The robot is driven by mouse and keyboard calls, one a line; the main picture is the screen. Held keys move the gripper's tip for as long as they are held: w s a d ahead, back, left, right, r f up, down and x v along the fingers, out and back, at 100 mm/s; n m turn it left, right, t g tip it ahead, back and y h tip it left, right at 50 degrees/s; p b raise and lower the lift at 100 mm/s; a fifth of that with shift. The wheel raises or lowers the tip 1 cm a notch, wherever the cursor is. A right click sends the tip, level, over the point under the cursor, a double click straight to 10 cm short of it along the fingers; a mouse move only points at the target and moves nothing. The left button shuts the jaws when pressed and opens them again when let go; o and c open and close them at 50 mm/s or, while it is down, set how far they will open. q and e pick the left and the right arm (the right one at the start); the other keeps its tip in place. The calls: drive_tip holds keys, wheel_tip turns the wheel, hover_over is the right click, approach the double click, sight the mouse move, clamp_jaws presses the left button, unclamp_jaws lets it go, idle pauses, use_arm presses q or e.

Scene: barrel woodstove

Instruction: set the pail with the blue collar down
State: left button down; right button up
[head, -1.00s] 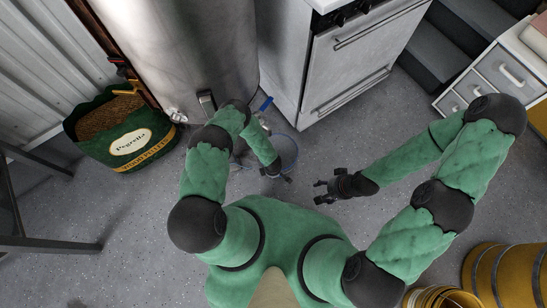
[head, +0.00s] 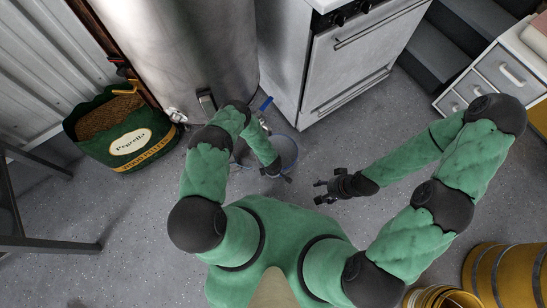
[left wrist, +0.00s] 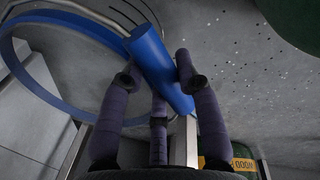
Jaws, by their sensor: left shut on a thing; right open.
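The pail with the blue collar (head: 296,152) is partly hidden behind my left forearm in the head view. Its blue collar (left wrist: 45,92) forms a large ring at the left of the left wrist view. My left gripper (head: 277,172) is shut on a blue cylindrical grip, which lies between its fingers in the left wrist view (left wrist: 158,68). The pail's base is hidden, so I cannot tell whether it touches the floor. My right gripper (head: 319,192) is open and empty, to the right of the pail.
A large metal tank (head: 175,55) stands behind my left arm, with a white stove (head: 350,60) beside it. A pellet bag (head: 125,140) is at the left. Drawers (head: 500,75) and yellow containers (head: 500,275) are at the right. Speckled floor (head: 345,150) is clear between stove and right gripper.

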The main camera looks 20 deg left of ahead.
use_arm(q)
drive_tip(key=shift+w+a, duration=0.1)
drive_tip(key=shift+w, duration=0.3)
idle(0.3)
drive_tip(key=c, duration=0.8)
unclamp_jaws()
drive_tip(key=r, duration=0.4)
drive_tip(key=s+r, duration=0.1)
drive_tip(key=r, duration=0.6)
drive_tip(key=shift+s+r, duration=0.25)
drive_tip(key=shift+r, duration=0.15)
